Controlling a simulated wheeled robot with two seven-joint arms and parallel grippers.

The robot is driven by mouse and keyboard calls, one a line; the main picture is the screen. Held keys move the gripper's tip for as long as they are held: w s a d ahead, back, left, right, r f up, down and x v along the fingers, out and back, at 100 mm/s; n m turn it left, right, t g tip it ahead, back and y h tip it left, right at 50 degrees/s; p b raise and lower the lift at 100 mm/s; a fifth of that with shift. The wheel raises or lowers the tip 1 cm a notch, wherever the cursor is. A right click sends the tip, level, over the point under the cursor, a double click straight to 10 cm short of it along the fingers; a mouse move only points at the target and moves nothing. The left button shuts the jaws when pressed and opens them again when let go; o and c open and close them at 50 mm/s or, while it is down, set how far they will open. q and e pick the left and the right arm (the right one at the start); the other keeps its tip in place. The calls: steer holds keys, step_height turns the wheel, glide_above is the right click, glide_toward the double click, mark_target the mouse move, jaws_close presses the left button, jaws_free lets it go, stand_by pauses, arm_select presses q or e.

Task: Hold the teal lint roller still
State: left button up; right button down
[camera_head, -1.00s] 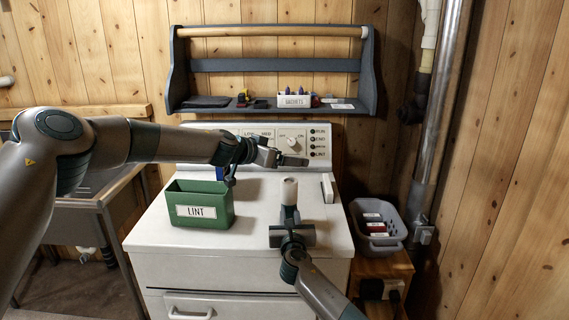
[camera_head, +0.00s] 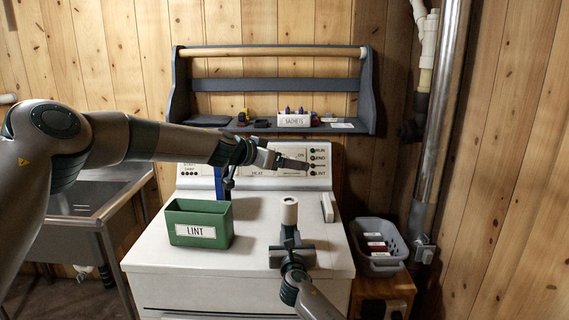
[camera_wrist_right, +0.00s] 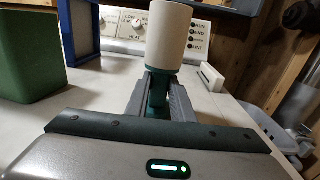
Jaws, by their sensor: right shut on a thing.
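The lint roller (camera_head: 290,211) stands upright above the dryer top, its white cylinder uppermost. In the right wrist view its teal handle (camera_wrist_right: 157,88) runs down between my fingers. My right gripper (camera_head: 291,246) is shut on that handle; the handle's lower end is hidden. I cannot tell whether the roller touches the dryer. My left gripper (camera_head: 291,162) is at the dryer's control panel, its fingers pointing right and apart from the roller. Its finger gap is not clear.
A green LINT bin (camera_head: 197,238) stands left on the white dryer (camera_head: 255,248). A blue object (camera_head: 218,182) is behind it. A small white block (camera_head: 327,208) lies right of the roller. A grey basket (camera_head: 378,263) stands right, below a wall shelf (camera_head: 265,86).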

steer(key=c, duration=1.5)
jaws_free()
steer(key=shift+o, duration=0.2)
steer(key=shift+s, duration=0.1)
steer(key=s, duration=1.1)
steer(key=shift+s+d, duration=0.4)
steer(key=shift+f, duration=0.1)
